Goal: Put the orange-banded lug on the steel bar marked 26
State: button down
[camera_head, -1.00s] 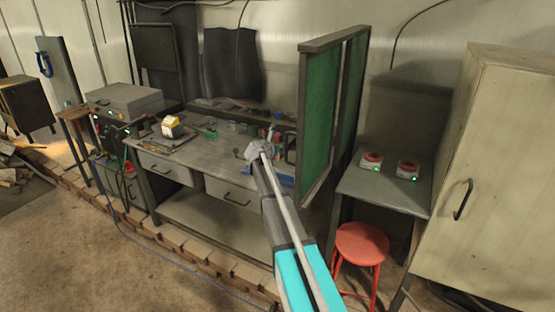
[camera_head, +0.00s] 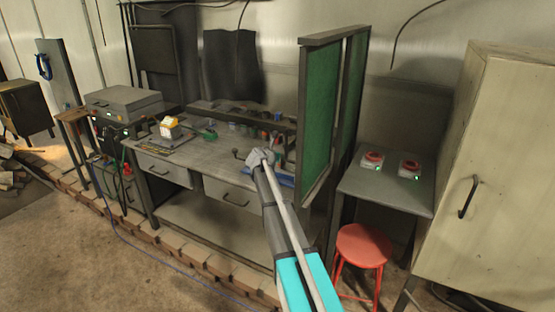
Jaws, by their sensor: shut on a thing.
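My gripper (camera_head: 262,156) is over the right part of the grey workbench (camera_head: 222,160), at the end of my arm. Its fingers are small and mostly hidden behind my wrist, and I cannot make out what they are shut on. A blue thing (camera_head: 282,178) lies on the bench just right of my gripper. I cannot pick out the orange-banded lug or a steel bar marked 26 at this size. Small items (camera_head: 245,127) stand along the back of the bench, too small to tell apart.
A green screen (camera_head: 318,120) bounds the bench on the right. Beyond it are a small table (camera_head: 390,190) with two red-topped devices, a red stool (camera_head: 363,246) and a tall cabinet (camera_head: 500,190). A yellow-and-white thing (camera_head: 170,127) stands at the bench's left.

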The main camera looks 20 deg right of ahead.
jog(key=shift+f, duration=0.1)
jog(key=c, duration=0.6)
grip_release()
jog(key=shift+r, duration=0.2)
jog(key=p+v, duration=0.4)
jog(key=v, duration=0.8)
jog(key=shift+p, duration=0.3)
jog(key=shift+f, duration=0.1)
jog(key=shift+s+a, duration=0.1)
